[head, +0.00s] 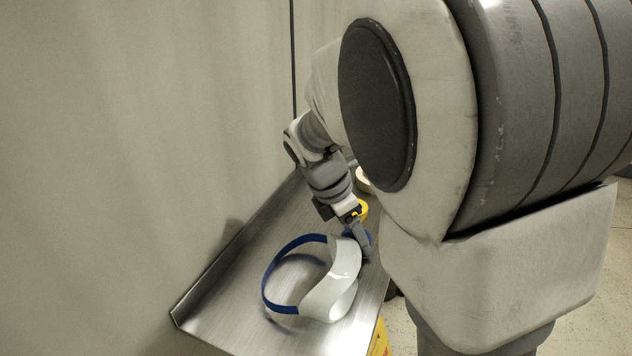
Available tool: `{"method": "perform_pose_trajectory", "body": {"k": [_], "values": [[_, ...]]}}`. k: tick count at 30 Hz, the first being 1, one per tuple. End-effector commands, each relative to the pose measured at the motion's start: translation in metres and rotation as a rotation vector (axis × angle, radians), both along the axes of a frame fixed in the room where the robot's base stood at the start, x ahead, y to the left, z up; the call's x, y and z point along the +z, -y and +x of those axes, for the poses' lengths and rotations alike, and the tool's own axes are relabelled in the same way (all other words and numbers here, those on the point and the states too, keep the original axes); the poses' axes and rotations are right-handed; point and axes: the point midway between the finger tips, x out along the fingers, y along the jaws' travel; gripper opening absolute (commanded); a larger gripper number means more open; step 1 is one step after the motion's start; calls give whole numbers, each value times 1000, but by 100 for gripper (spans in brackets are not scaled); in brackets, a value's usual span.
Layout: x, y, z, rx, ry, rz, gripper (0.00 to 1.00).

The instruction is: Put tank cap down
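My gripper (364,246) points down over the right side of the steel table (230,310), just behind the face shield. A small yellow round piece (362,208) shows right at the gripper; it may be the tank cap, but it is too small and covered to be sure. I cannot tell whether the fingers hold it or it lies behind them. A bit of blue (348,233) shows beside the fingers, mostly hidden. The fingertips are too small to show whether they are open or shut.
A clear face shield (335,285) with a blue band lies on the table's near part. A pale round item (363,180) is partly hidden behind my arm. The table's left strip is bare, beside a curtain-like wall. Something yellow (380,338) stands below the right edge.

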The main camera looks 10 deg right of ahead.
Motion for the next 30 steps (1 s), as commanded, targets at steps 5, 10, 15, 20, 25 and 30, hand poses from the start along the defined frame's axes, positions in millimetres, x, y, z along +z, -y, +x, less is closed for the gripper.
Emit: {"method": "perform_pose_trajectory", "body": {"k": [5,10,15,20,25,30], "values": [[0,0,0,0,0,0,23],[-3,0,0,0,0,0,87],[-3,0,0,0,0,0,100],[-1,0,0,0,0,0,100],[14,-6,0,2,2,1,100],[47,-19,-3,3,4,2,100]]}}
